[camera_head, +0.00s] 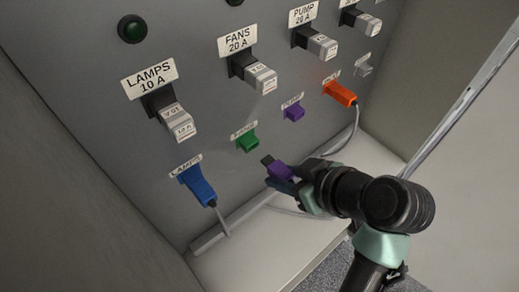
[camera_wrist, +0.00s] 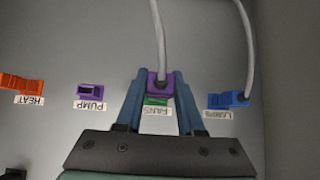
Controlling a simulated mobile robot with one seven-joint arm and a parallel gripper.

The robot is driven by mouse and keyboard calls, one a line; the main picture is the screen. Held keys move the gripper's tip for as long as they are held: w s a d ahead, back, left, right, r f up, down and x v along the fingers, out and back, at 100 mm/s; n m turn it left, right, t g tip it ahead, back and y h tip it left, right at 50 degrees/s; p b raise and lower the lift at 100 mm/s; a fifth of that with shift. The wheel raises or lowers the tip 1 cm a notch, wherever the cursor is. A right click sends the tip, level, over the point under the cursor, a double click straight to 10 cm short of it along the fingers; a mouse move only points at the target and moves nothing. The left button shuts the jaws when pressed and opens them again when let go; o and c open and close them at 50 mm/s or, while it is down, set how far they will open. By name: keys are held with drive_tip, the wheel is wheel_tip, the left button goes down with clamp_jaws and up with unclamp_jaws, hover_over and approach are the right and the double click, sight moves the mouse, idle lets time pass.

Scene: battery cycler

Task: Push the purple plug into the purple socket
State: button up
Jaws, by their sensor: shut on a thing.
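The purple plug (camera_head: 277,169) is held between the fingers of my gripper (camera_head: 286,176), off the panel and below the green socket (camera_head: 247,142) in the head view. The purple socket (camera_head: 293,112) is on the grey panel under the PUMP label, empty, up and to the right of the plug. In the wrist view the plug (camera_wrist: 159,84), with its grey cable, sits between my blue fingers. There it partly covers the green FANS socket (camera_wrist: 155,101), and the purple socket (camera_wrist: 90,91) is to the left, outside the fingers.
A blue plug (camera_head: 198,187) with a cable is in the LAMPS position at left. An orange plug (camera_head: 340,94) with a cable is right of the purple socket. Several breakers stick out above, such as the FANS one (camera_head: 253,73). A pale ledge (camera_head: 262,246) runs below the panel.

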idle(0.5)
drive_tip(key=w+d, duration=0.7)
drive_tip(key=d, duration=0.5)
drive_tip(key=w+a, duration=0.4)
drive_tip(key=shift+a, duration=0.3)
drive_tip(key=shift+w+a+b, duration=0.6)
drive_tip(key=shift+w+a, duration=0.45)
idle(3.5)
drive_tip(key=o, duration=1.1)
drive_tip(key=shift+c, duration=0.2)
drive_tip(key=b+v, duration=0.3)
drive_tip(key=v, duration=1)
drive_tip(key=shift+b, duration=0.4)
